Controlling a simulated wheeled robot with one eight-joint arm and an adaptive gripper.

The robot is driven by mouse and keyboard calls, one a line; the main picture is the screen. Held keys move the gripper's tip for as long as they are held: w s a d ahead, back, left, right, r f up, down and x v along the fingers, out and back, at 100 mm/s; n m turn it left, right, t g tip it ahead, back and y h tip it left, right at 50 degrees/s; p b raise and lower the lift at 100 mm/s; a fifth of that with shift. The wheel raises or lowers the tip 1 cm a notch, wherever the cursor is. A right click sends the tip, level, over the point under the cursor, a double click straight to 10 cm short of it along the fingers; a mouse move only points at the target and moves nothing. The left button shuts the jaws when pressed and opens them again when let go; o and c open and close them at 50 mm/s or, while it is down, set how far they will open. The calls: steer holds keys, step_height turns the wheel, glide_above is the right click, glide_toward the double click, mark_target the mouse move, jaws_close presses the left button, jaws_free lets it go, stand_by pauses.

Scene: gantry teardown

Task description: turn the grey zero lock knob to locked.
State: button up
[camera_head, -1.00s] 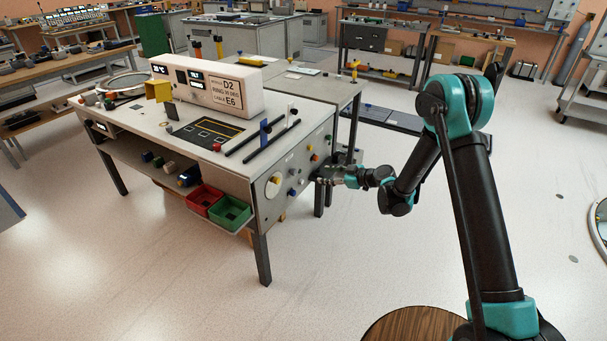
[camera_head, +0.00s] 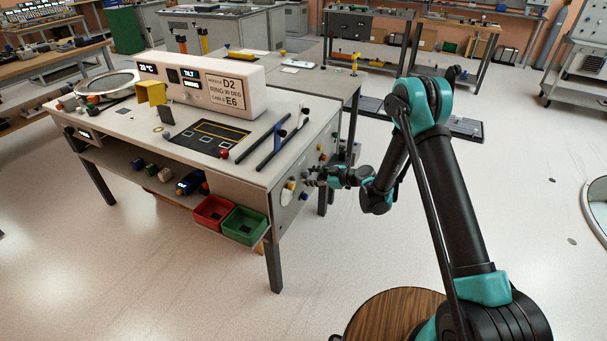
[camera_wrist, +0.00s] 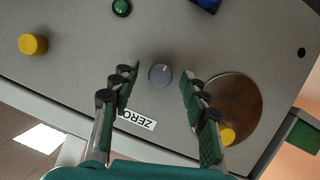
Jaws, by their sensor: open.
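The grey zero lock knob (camera_wrist: 160,75) sits on the grey side panel (camera_wrist: 85,70) of the bench, seen in the wrist view. A white line marks its face. A white ZERO label (camera_wrist: 136,118) is on the panel beside it and reads upside down. My gripper (camera_wrist: 158,88) is open, with one finger on either side of the knob and gaps between the fingers and the knob. In the head view my gripper (camera_head: 308,177) is at the bench's right end panel, and the knob is too small to make out there.
In the wrist view a round brown disc (camera_wrist: 232,108) with a yellow knob (camera_wrist: 227,136) lies right of the fingers. Another yellow knob (camera_wrist: 32,44), a green button (camera_wrist: 121,7) and a blue part (camera_wrist: 207,4) are on the panel.

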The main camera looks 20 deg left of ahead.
steer(key=shift+a, duration=0.2)
jaws_close()
stand_by(0.5)
steer(key=shift+w+d+f+m+g+y, duration=0.15)
steer(key=shift+m+g+y, duration=0.3)
steer(key=shift+m+g, duration=1.25)
steer(key=shift+w+a+f+m+g+y, duration=0.15)
steer(key=shift+m+g+y, duration=0.5)
steer(key=shift+m, duration=1.9)
steer(key=shift+w+d+f+m+g+y, duration=0.1)
steer(key=shift+w+m+g+y, duration=0.1)
steer(key=shift+m+g, duration=1.6)
steer(key=shift+m+t, duration=0.35)
steer(key=shift+m, duration=0.2)
